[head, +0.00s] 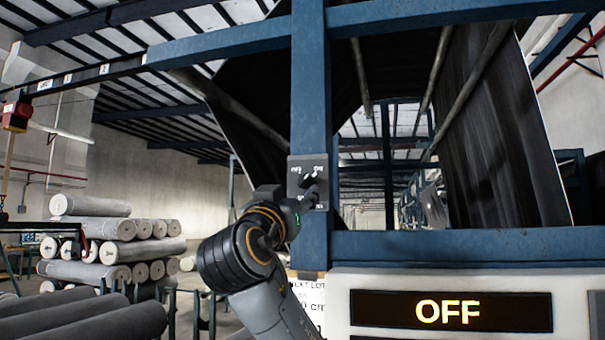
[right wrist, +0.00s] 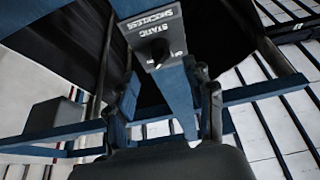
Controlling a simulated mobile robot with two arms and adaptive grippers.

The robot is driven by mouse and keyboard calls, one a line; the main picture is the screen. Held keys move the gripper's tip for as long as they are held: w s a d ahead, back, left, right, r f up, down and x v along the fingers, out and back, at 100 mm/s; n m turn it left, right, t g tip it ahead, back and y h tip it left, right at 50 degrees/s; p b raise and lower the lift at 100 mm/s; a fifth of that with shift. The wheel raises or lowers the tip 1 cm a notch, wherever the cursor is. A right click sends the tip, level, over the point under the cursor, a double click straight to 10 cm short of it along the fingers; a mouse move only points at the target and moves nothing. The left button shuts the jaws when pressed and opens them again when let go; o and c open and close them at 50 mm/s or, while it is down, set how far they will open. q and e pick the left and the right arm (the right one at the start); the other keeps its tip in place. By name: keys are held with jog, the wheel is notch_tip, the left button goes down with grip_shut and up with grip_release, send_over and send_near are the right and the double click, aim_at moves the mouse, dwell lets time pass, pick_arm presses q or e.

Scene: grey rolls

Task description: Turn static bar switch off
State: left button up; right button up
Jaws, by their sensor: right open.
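The static bar switch is a grey box (head: 294,183) on a blue upright post, with OFF and ON printed along its top. Its dark knob (head: 308,178) is partly covered by my gripper in the head view, and I cannot tell which way it points. In the right wrist view the box (right wrist: 150,28) reads STATIC, with the black knob (right wrist: 159,48) below the lettering. My right gripper (head: 313,192) is in front of the switch; in the wrist view its open fingers (right wrist: 167,88) stand apart, empty, with the post between and beyond them. My left gripper is not in view.
Blue frame beams (head: 470,243) surround the switch. Dark hanging fabric (head: 500,130) fills the upper right. Stacked grey rolls (head: 110,230) lie at left.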

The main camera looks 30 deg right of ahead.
aim_at(304, 184)
jog(key=p+x, duration=0.2)
jog(key=x, duration=0.4)
jog(key=shift+r+p, duration=0.1)
jog(key=shift+p, duration=0.3)
jog(key=shift+w+d, duration=0.3)
grip_shut()
jog(key=shift+s, duration=0.1)
